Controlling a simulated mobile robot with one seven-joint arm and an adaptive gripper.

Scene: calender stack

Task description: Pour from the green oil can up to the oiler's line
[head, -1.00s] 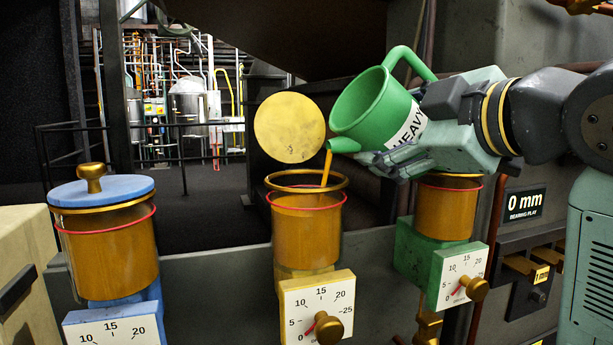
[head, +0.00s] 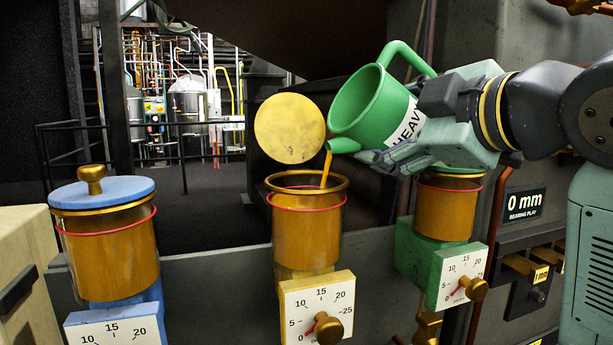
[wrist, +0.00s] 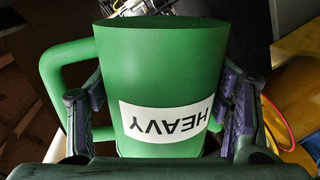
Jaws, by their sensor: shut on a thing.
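My gripper (head: 405,150) is shut on the green oil can (head: 375,105), labelled HEAVY. The can is tilted left, and its spout (head: 343,146) is above the open middle oiler (head: 306,235). A thin amber stream (head: 326,168) falls from the spout into the oiler's mouth. The oiler has a red line ring (head: 307,210) near its top. Amber oil appears to stand above this line, close to the brass rim. Its round yellow lid (head: 290,128) is raised behind it. The wrist view shows the can (wrist: 160,75) between both fingers.
A blue-lidded oiler (head: 110,255) stands left, its lid down. A green oiler (head: 445,212) stands right, close under my gripper. Dials with brass knobs are below, including the middle dial (head: 317,305). A 0 mm display (head: 524,204) is at the right.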

